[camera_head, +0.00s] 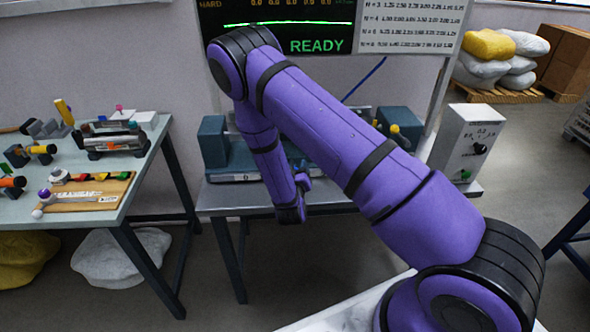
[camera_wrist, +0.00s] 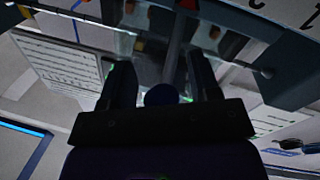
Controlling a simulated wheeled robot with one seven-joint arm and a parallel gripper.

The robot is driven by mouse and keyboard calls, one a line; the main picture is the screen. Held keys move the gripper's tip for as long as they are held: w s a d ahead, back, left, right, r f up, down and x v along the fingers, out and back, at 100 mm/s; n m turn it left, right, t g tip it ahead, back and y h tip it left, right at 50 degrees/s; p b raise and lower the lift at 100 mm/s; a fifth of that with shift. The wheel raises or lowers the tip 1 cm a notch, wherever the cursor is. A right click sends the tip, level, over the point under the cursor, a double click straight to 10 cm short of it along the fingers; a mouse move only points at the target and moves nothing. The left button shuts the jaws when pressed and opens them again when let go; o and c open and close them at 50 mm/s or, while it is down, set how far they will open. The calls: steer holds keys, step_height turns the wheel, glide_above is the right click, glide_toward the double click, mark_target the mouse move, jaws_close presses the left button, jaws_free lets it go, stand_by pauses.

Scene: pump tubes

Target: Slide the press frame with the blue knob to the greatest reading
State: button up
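My gripper (camera_wrist: 162,70) shows in the wrist view with its two dark fingers apart. A round dark blue knob (camera_wrist: 160,95) appears between them, with narrow gaps on both sides; I cannot tell whether a finger touches it. In the head view, my purple arm reaches down over the pump bench and hides the gripper and most of the press frame. The bench device shows a teal end block (camera_head: 213,142) at the left and another teal block (camera_head: 400,122) at the right. A scale strip (camera_head: 238,178) marked 0 runs along its front left.
A dark screen (camera_head: 290,28) reading READY hangs behind, beside a white number chart (camera_head: 410,25). A white box (camera_head: 468,140) with a black knob stands right. A side table (camera_head: 100,207) at left holds tools and tubes. The bench's front edge (camera_head: 225,200) is bare.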

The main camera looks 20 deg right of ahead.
steer(key=v, duration=1)
steer(key=shift+s+a, duration=0.15)
steer(key=shift+s, duration=0.2)
